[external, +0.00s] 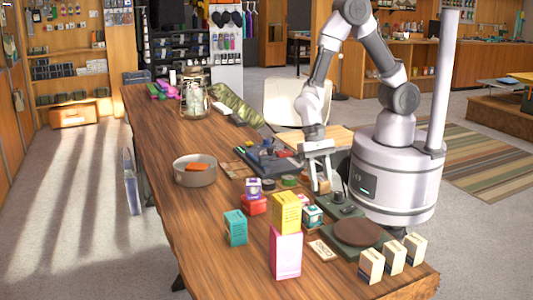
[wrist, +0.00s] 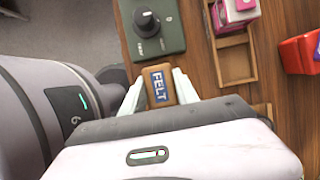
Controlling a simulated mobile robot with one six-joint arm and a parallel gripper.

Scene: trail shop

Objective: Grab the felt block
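The felt block (wrist: 158,85) is a small tan-brown block with a dark blue label reading FELT. In the wrist view it sits between the two fingertips of my gripper (wrist: 159,88). The pale fingers lie against its left and right sides, with no clear gap. In the external view my gripper (external: 321,176) points down at the right side of the wooden table, and the tan block (external: 323,186) shows partly between the fingers. Its lower part is hidden, so I cannot tell whether it touches the table.
A dark green control box with a black knob (wrist: 147,22) is just beyond the block. A wooden tray (wrist: 235,62) with a pink box (wrist: 236,14) and a red box (wrist: 299,53) lie to the right. A grey bowl (external: 195,171) stands on the wooden table (external: 190,240).

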